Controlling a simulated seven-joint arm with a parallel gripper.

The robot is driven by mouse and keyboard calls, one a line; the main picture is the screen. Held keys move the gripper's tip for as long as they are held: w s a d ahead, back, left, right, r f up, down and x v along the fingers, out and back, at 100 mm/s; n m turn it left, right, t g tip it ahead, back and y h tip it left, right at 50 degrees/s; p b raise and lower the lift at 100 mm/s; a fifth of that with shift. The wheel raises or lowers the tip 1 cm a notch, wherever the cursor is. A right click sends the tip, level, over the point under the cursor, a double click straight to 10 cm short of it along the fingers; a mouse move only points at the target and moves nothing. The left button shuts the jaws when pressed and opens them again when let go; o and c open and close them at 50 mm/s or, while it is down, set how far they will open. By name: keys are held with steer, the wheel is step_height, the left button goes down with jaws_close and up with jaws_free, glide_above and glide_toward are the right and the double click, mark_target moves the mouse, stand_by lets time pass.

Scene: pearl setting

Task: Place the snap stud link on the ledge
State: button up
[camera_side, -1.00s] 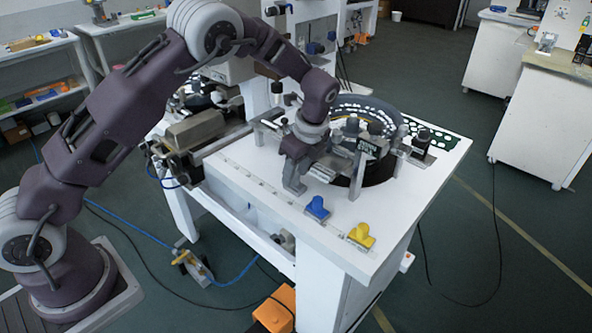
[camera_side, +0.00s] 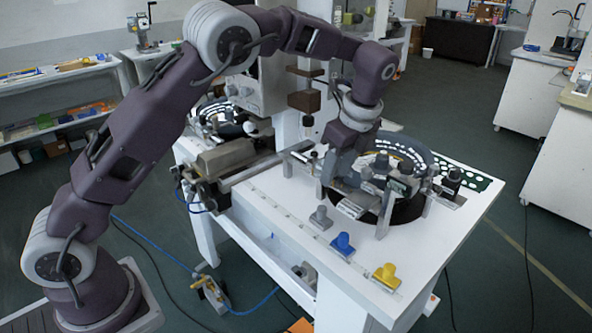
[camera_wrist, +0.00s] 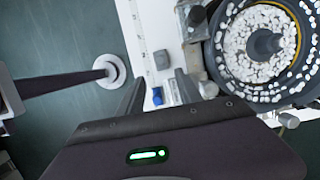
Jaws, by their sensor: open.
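My gripper (camera_side: 323,187) is open and empty, a little above the table's front strip. In the wrist view its two fingers (camera_wrist: 158,76) stand apart. A grey knob-shaped piece on a small base (camera_side: 320,217) stands upright on the white strip (camera_side: 292,208), just below the fingertips and apart from them; it also shows in the wrist view (camera_wrist: 161,59). A blue piece (camera_side: 342,243) and a yellow piece (camera_side: 385,275) of like shape stand beside it, toward the front right corner. I cannot tell by looks alone which is the snap stud link.
A round bowl feeder (camera_side: 405,150) with white parts stands behind the pieces, with metal posts and brackets before it. A grey block-shaped unit (camera_side: 226,158) is at the table's left. The strip left of the grey piece is clear.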

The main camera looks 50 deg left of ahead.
steer(key=s+a+r+n+t+h, duration=0.25)
steer(key=s+r+n, duration=0.75)
steer(key=s+r, duration=0.6)
steer(key=s+f+n+t, duration=0.1)
steer(key=s+f+n, duration=0.2)
steer(key=s, duration=0.5)
steer(key=s+d+f+n+t, duration=0.1)
steer(key=s+f+n+t, duration=0.1)
steer(key=s+n, duration=0.3)
steer(key=s+f, duration=0.1)
steer(key=s, duration=0.3)
steer(key=shift+h, duration=0.35)
